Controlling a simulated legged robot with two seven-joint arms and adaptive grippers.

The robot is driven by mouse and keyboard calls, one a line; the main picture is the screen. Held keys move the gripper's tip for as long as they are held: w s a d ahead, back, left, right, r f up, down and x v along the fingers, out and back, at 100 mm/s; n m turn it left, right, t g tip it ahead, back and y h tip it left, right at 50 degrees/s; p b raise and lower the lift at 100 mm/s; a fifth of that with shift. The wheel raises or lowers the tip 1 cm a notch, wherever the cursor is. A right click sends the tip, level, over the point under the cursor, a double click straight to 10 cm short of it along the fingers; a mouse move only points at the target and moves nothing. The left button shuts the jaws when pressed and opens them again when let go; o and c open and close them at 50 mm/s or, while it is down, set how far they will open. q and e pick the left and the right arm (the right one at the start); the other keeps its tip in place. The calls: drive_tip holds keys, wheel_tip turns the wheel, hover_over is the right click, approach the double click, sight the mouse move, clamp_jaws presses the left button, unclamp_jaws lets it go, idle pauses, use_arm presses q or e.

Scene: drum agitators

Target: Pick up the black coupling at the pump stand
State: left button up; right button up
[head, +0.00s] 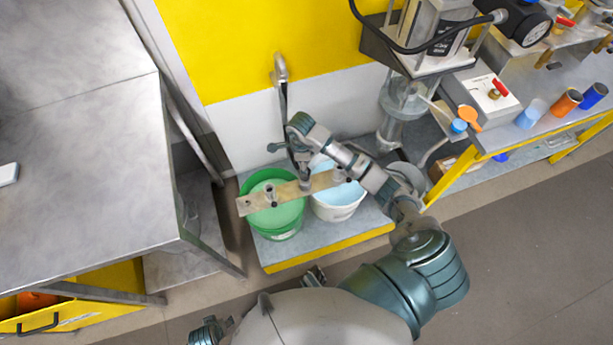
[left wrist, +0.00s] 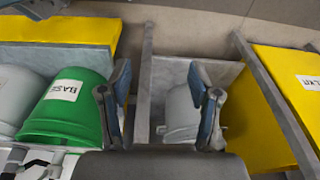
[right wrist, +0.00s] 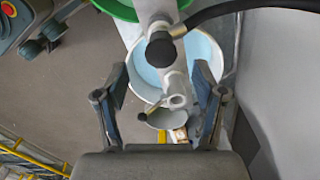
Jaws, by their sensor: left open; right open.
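In the right wrist view, a black round cap-like part (right wrist: 160,48), which looks like the coupling, sits on a pale pipe stand (right wrist: 152,10). A black hose (right wrist: 225,8) runs from beside it to the right. My right gripper (right wrist: 160,78) is open, its fingers apart on either side below this part, and holds nothing. In the head view my right arm reaches over the buckets, and the coupling cannot be made out behind it. In the left wrist view my left gripper (left wrist: 165,85) is open and empty, with a pale bucket (left wrist: 183,112) beyond its fingers.
A green bucket (head: 286,225) and a white bucket with pale blue liquid (head: 338,212) stand on a low yellow-edged platform. A plank (head: 250,205) lies across them. A metal table (head: 80,130) is at left. A bench (head: 515,125) with cups is at right.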

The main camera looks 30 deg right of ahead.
drive_tip(key=f, duration=0.3)
drive_tip(key=d+f+b, duration=0.1)
drive_tip(key=f, duration=0.2)
drive_tip(key=d+f, duration=0.1)
drive_tip(key=f, duration=0.2)
drive_tip(key=shift+s+d+f, duration=0.1)
drive_tip(key=shift+f, duration=0.25)
drive_tip(key=shift+a+f, duration=0.15)
drive_tip(key=shift+a, duration=0.1)
drive_tip(key=shift+a+r, duration=0.35)
drive_tip(key=shift+a, duration=0.55)
drive_tip(key=shift+a+r, duration=0.1)
drive_tip(key=shift+a, duration=0.15)
drive_tip(key=shift+c, duration=0.9)
drive_tip(key=c, duration=0.4)
drive_tip(key=shift+d, duration=0.15)
drive_tip(key=c, duration=0.4)
drive_tip(key=shift+d, duration=0.4)
clamp_jaws()
drive_tip(key=shift+s+d+f, duration=0.15)
drive_tip(key=shift+d+f, duration=0.2)
drive_tip(key=shift+d, duration=0.2)
use_arm(q)
drive_tip(key=r, duration=0.5)
drive_tip(key=shift+d, duration=0.25)
use_arm(e)
drive_tip(key=shift+a, duration=0.1)
